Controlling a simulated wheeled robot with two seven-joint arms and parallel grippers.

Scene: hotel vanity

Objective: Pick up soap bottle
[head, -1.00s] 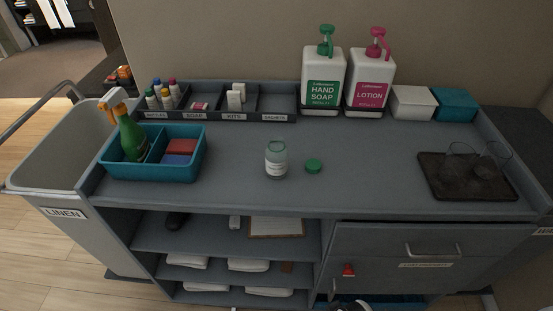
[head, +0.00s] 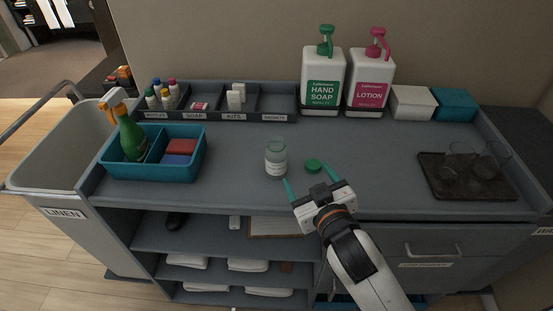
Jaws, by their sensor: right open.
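The large white hand soap bottle (head: 322,83) has a green label and green pump. It stands upright at the back of the cart top, beside the lotion bottle (head: 369,83) with a pink label and pump. A small clear jar (head: 276,159) with a pale label stands upright and uncapped near the middle front. A green cap (head: 313,166) lies to its right. My right gripper (head: 309,185) is over the front edge, open and empty, with teal fingertips spread. Its left finger is close to the jar's lower right; I cannot tell if they touch. My left gripper is not in view.
A teal caddy (head: 200,166) with a green spray bottle (head: 131,138) stands at left. A divided tray (head: 283,104) with small bottles runs along the back. A dark tray (head: 440,187) with two glasses lies at right. The middle of the top is mostly clear.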

